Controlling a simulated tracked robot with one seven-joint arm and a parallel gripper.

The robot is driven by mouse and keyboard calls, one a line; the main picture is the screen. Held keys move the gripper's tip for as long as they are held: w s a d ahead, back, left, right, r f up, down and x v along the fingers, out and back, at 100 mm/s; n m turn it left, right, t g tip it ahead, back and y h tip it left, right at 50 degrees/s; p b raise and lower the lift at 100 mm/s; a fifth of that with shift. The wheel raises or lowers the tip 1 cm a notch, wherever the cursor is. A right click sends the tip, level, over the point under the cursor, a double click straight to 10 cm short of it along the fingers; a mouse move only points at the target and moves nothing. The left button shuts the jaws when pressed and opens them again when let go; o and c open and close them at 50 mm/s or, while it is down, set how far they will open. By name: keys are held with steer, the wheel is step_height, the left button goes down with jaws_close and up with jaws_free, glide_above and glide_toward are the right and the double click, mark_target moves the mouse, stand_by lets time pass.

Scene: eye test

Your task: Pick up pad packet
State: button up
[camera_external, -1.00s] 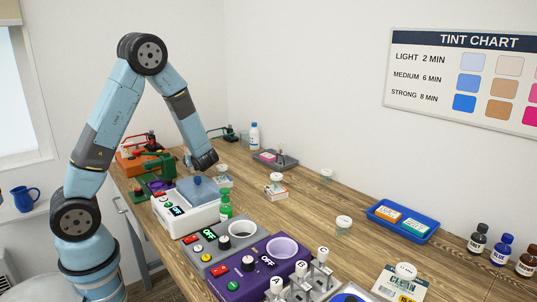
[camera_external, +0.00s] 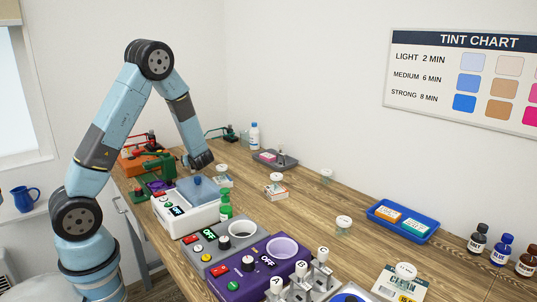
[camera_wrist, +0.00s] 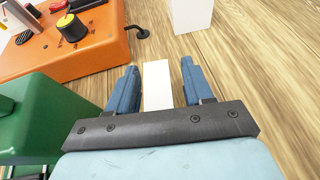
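In the wrist view a plain white rectangular piece (camera_wrist: 158,84), possibly the pad packet, shows between the two blue fingers of my gripper (camera_wrist: 160,80). There is a gap on each side of it, so the gripper is open and not closed on it. I cannot tell the height between fingers and piece. No label shows on it. In the external view my gripper (camera_external: 200,162) is low over the far-left part of the wooden bench, beside a green device (camera_external: 160,165). The white piece cannot be made out there.
Another white block (camera_wrist: 190,14) stands ahead. A white box with a blue lid (camera_external: 188,212) is nearby. A blue tray (camera_external: 377,218) stands farther right.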

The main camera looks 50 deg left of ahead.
steer(key=c, duration=0.9)
